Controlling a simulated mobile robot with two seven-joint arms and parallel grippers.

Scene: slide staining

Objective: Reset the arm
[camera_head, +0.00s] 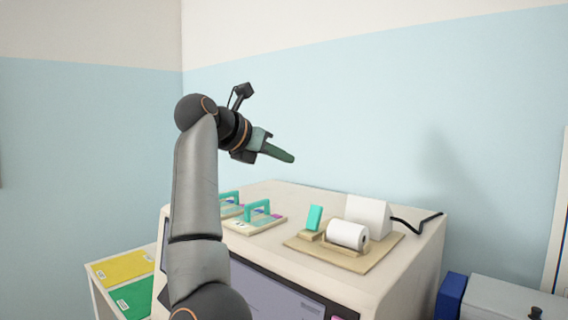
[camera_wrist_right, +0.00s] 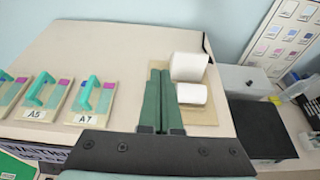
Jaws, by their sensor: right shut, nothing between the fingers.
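My right arm (camera_head: 196,205) rises in the middle-left of the head view, bent at the top. My right gripper (camera_head: 288,157) is raised above the white cabinet (camera_head: 330,281), pointing right and slightly down. Its green fingers are shut with nothing held, apart from everything on the cabinet top. In the right wrist view the shut fingers (camera_wrist_right: 159,76) lie together in front of the wooden board (camera_wrist_right: 158,65). My left gripper is not in view.
The board bears a white roll (camera_head: 347,235), white block (camera_head: 368,215) and teal piece (camera_head: 314,217). Yellow (camera_head: 124,267) and green (camera_head: 132,298) panels lie lower left.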

